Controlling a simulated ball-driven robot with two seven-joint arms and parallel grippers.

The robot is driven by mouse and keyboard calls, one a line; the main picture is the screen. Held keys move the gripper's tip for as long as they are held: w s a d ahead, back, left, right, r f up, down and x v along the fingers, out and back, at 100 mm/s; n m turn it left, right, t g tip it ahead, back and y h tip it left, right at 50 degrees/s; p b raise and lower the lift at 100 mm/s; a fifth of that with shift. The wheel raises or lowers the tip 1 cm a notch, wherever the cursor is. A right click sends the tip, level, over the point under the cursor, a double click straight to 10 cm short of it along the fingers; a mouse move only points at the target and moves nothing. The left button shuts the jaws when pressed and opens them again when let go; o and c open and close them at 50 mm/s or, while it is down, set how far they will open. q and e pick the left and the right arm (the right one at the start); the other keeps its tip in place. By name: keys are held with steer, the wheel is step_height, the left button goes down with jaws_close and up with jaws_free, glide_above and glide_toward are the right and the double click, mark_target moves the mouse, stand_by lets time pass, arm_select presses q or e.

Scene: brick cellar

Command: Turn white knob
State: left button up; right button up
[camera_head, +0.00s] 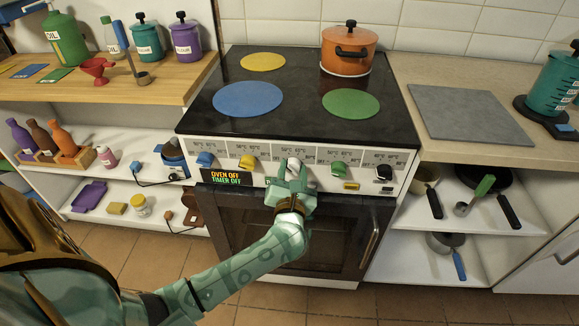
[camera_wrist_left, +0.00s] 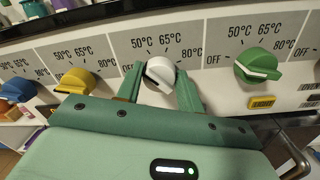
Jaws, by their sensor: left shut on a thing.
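The white knob (camera_head: 294,168) is the middle one on the stove's front panel, between the yellow knob (camera_head: 247,162) and the green knob (camera_head: 339,169). My left gripper (camera_head: 291,177) reaches up to the panel and is shut on the white knob, with a finger on each side of it. In the left wrist view the white knob (camera_wrist_left: 160,70) sits between the two green fingertips (camera_wrist_left: 160,84), under printed marks of 50°C, 65°C and 80°C. Its lower edge is partly hidden by the fingers. My right gripper is not in view.
A blue knob (camera_head: 205,159) and a black knob (camera_head: 384,172) sit at the panel's ends. The display (camera_head: 226,178) reads OVEN OFF, TIMER OFF. The oven door handle (camera_head: 369,248) sticks out below right. An orange pot (camera_head: 348,49) stands on the stovetop.

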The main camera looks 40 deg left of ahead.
arm_select(q)
steer(key=m+p, duration=0.1)
steer(key=m, duration=0.1)
steer(key=shift+m+p, duration=0.3)
steer(key=shift+d+f+m, duration=0.1)
steer(key=shift+m, duration=0.4)
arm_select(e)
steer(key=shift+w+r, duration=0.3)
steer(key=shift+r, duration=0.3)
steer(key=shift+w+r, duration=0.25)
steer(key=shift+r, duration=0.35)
arm_select(q)
steer(key=shift+p, duration=0.3)
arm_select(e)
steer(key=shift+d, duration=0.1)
arm_select(q)
steer(key=o, duration=1)
steer(key=p+v, duration=0.2)
steer(key=v, duration=1.4)
steer(key=shift+s+f, duration=0.2)
steer(key=shift+s, duration=0.05)
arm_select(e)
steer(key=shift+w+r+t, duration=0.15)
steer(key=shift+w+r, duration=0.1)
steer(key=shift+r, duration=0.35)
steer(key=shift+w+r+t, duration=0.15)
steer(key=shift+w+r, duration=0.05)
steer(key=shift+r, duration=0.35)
